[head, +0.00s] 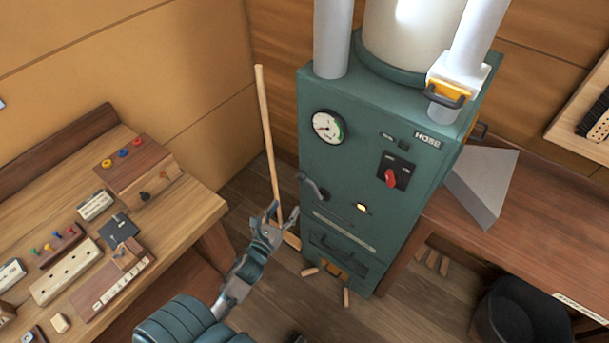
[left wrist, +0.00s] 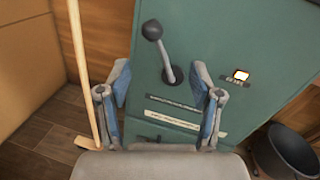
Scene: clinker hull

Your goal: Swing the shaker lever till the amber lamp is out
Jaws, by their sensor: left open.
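The shaker lever (head: 315,188) is on the front of the green cabinet, below the gauge. In the left wrist view the lever (left wrist: 157,45) has a dark round knob on a grey arm, with the knob up and slightly left of its pivot. The amber lamp (head: 361,208) right of the lever is lit; it also glows in the left wrist view (left wrist: 240,75). My left gripper (head: 283,212) is open and empty, to the left of the lever in the head view. In the left wrist view its fingers (left wrist: 160,82) stand either side of the lever's lower part.
A broom (head: 267,140) leans by the wall left of the green cabinet (head: 345,155). A red switch (head: 391,177) is above the lamp. A workbench (head: 195,215) with small parts stands left. A black bucket (head: 520,310) is at lower right. Wood pieces lie at the cabinet's foot.

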